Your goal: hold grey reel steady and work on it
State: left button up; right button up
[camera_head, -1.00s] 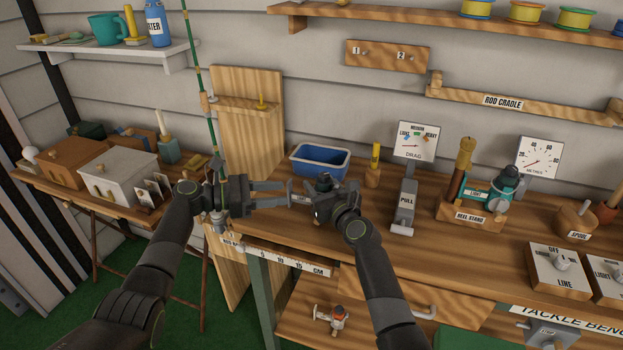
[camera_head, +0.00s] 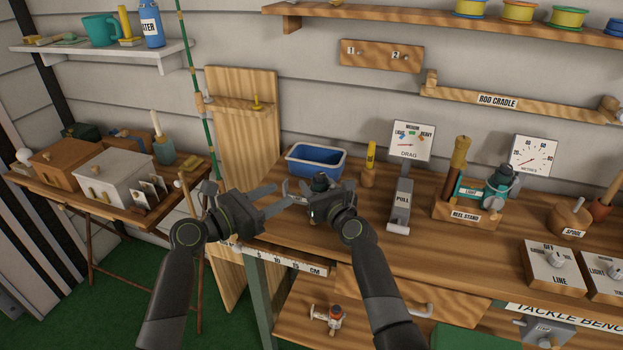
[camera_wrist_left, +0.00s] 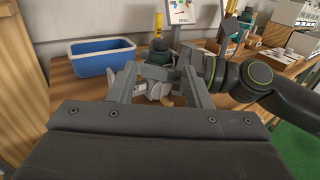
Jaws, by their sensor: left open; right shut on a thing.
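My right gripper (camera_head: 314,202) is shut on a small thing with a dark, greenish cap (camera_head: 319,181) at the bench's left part. This appears to be the grey reel, mostly hidden by the gripper. In the left wrist view, grey and pale parts (camera_wrist_left: 155,88) show between my left fingers, below a teal body with a black top (camera_wrist_left: 158,48). My left gripper (camera_head: 281,199) is open, pointing right toward the held thing and just left of it. Its open fingers also frame the left wrist view (camera_wrist_left: 158,76). I cannot tell whether they touch anything.
A blue tub (camera_head: 316,161) stands close behind the grippers. A yellow-topped peg (camera_head: 370,165), the PULL lever (camera_head: 401,205) and a reel stand (camera_head: 468,212) are to the right. Another small reel (camera_head: 329,316) lies on the lower shelf. A green rod (camera_head: 197,85) rises at left.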

aim_at(315, 176)
pick_arm(q)
jog(key=x, duration=1.1)
jog(key=shift+c, duration=0.5)
grip_shut()
jog(key=shift+m+g+h, duration=0.3)
jog(key=shift+g, duration=0.1)
jog(key=shift+w+a+f+m+g+h, duration=0.15)
jog(key=shift+m+g+h, duration=0.3)
jog(key=shift+m+g, duration=0.45)
jog(key=shift+w+a+r+m+g+h, duration=0.1)
jog(key=shift+w+m+g+h, duration=0.15)
jog(key=shift+m+g+h, duration=0.7)
jog(key=shift+w+a+f+m+g, duration=0.15)
jog(key=shift+m+g, duration=0.3)
jog(key=shift+g, duration=0.9)
jog(key=shift+w+d+m+g, duration=0.1)
jog(key=shift+m+g, duration=0.3)
jog(key=shift+g, duration=0.3)
jog(key=shift+r+h, duration=0.1)
jog(key=shift+h, duration=0.2)
jog(key=shift+o, duration=0.5)
grip_release()
